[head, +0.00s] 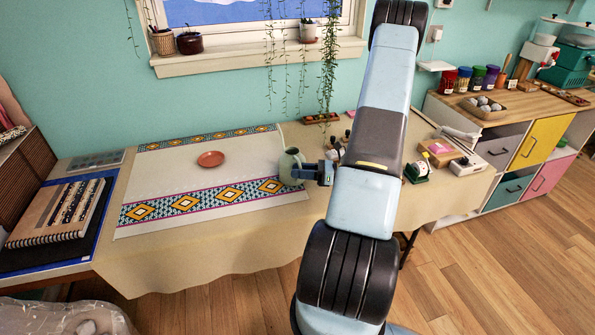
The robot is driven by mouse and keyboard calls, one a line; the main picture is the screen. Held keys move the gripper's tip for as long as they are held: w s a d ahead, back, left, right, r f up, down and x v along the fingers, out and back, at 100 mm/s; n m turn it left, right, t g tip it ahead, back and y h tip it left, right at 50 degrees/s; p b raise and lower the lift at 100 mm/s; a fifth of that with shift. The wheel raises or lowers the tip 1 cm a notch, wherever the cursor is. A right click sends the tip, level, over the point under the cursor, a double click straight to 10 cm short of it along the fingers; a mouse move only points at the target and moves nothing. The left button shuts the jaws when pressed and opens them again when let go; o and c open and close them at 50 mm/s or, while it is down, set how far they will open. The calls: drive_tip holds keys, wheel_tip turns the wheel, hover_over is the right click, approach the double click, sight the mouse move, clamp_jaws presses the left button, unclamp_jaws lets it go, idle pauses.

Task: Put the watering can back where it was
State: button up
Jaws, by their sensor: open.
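The watering can (289,166) is a small pale grey-green vessel with a thin spout pointing up. It stands upright near the right end of the patterned cloth runner (160,178) on the table. My gripper (302,173) is open at the can's right side, close to it. I cannot tell whether the fingers touch it or reach around it. A terracotta saucer (210,158) lies empty on the runner, left of the can.
Small items (337,148) stand right of the can, partly hidden by my arm. A notebook (61,212) lies at the left. Vines (328,65) hang from the windowsill (250,56) behind the table. The runner between notebook and saucer is clear.

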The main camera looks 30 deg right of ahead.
drive_tip(key=v, duration=1)
drive_tip(key=a+r+n+g+h, duration=0.4)
drive_tip(key=a+r+n+g, duration=0.7)
drive_tip(key=a+r+n, duration=0.5)
drive_tip(key=s+a+r+n+t+h, duration=0.2)
drive_tip(key=s+a+r+n+h, duration=0.3)
drive_tip(key=r, duration=0.4)
drive_tip(key=s+a+r+n+t+h, duration=0.3)
drive_tip(key=s+a+r+n+h, duration=0.2)
drive_tip(key=r, duration=0.5)
drive_tip(key=s+a+n, duration=0.1)
drive_tip(key=s+n, duration=0.1)
drive_tip(key=s, duration=0.1)
drive_tip(key=shift+r+n+t, duration=0.2)
drive_tip(key=shift+n+t, duration=0.1)
drive_tip(key=shift+n, duration=0.1)
